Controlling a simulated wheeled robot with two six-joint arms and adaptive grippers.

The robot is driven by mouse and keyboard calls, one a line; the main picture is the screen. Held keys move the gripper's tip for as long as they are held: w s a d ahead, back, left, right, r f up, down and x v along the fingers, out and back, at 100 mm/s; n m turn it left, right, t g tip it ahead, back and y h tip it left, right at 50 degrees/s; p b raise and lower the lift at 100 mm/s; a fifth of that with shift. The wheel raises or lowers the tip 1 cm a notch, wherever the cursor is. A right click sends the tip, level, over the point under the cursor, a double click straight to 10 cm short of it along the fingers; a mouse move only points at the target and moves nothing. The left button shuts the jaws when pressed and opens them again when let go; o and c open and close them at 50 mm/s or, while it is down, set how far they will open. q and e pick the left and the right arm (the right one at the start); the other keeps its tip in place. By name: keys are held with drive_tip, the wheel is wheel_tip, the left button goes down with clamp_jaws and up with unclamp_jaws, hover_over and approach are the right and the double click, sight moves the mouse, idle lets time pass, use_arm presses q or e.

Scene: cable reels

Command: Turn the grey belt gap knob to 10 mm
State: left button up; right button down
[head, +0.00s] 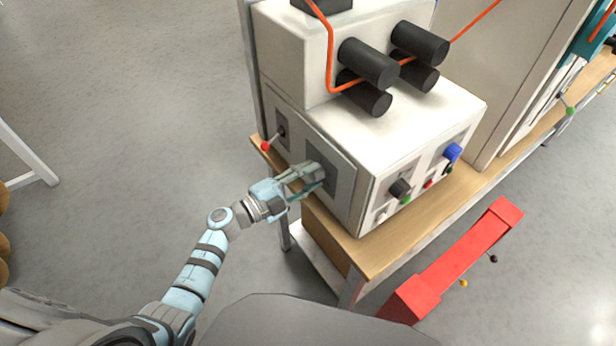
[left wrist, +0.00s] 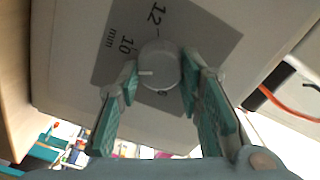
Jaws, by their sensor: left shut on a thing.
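The grey belt gap knob (left wrist: 160,66) is a pale round knob on a dark grey plate (left wrist: 205,32) in the left wrist view. Its white pointer line points left, a little below the printed 10. The 12 stands above the knob, and another figure below it is partly hidden. My left gripper (left wrist: 157,80) has its teal-padded fingers on both sides of the knob and is shut on it. In the head view my left gripper (head: 312,180) is at the plate (head: 333,182) on the machine's left side and hides the knob. My right gripper is not in view.
The white machine (head: 345,140) stands on a wooden bench (head: 385,250). A red-tipped lever (head: 266,146) sits left of the plate. The front has a black knob (head: 400,188) and a blue knob (head: 453,152). A red stand (head: 455,265) is at the lower right.

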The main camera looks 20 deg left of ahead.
use_arm(q)
drive_tip(key=m+b, duration=0.1)
drive_tip(key=m, duration=0.4)
drive_tip(key=shift+f, duration=0.15)
idle(0.3)
drive_tip(key=o, duration=1.2)
drive_tip(key=shift+c, duration=0.2)
drive_tip(key=v, duration=1.2)
drive_tip(key=shift+d, duration=0.1)
